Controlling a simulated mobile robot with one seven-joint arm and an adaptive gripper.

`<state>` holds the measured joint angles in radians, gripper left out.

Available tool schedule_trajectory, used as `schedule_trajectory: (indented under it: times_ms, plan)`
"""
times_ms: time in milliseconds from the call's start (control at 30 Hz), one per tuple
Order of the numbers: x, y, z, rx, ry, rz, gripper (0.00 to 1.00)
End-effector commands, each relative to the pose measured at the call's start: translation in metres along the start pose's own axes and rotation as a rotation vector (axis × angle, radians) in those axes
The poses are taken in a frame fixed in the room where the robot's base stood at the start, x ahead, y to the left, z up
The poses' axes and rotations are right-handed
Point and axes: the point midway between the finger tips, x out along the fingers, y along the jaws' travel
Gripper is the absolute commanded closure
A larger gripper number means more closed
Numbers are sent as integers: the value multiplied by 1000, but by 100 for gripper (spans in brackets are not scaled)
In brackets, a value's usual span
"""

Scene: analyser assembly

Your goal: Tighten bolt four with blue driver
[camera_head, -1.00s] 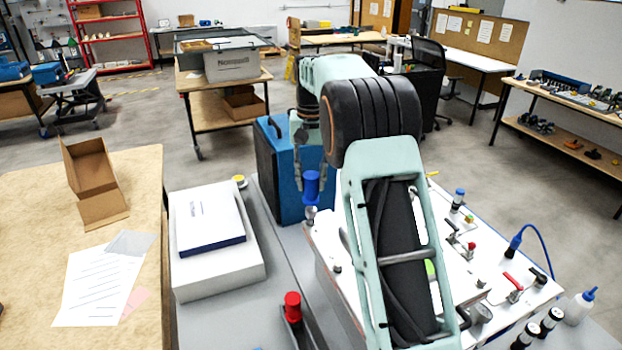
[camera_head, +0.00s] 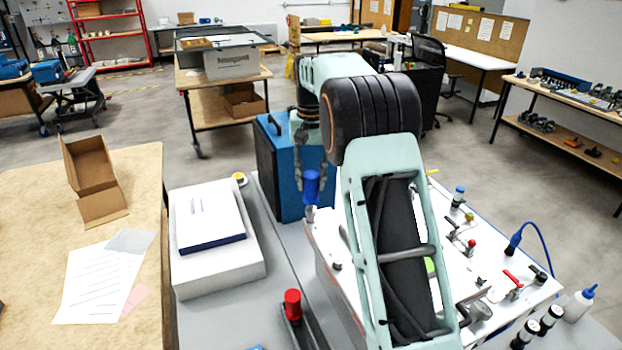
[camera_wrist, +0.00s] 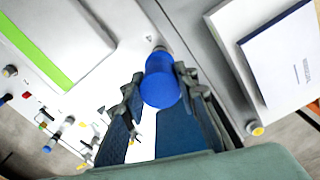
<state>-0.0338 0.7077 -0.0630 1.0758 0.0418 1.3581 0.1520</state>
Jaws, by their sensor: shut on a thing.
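The blue driver (camera_head: 312,186) stands about upright at the far left corner of the white analyser panel (camera_head: 453,262). My gripper (camera_head: 313,180) is shut on its blue handle. In the wrist view the blue driver (camera_wrist: 161,82) sits between the two fingers of my gripper (camera_wrist: 160,88), seen from its handle end. A small grey metal end shows just below the handle in the head view. The bolt under the driver is hidden, so I cannot tell how the tip meets it.
A red-handled tool (camera_head: 292,304) stands in a holder at the front. A blue case (camera_head: 285,170) stands close behind the driver. A white box (camera_head: 212,262) lies to the left. Valves and fittings rise from the panel's right side.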

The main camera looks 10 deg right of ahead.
Motion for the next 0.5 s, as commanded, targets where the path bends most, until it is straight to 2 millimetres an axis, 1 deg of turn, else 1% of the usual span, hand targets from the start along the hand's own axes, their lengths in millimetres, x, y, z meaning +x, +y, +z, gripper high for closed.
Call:
schedule_trajectory:
  times_ms: [500]
  plan:
    - [8,0,0,0,0,0,100]
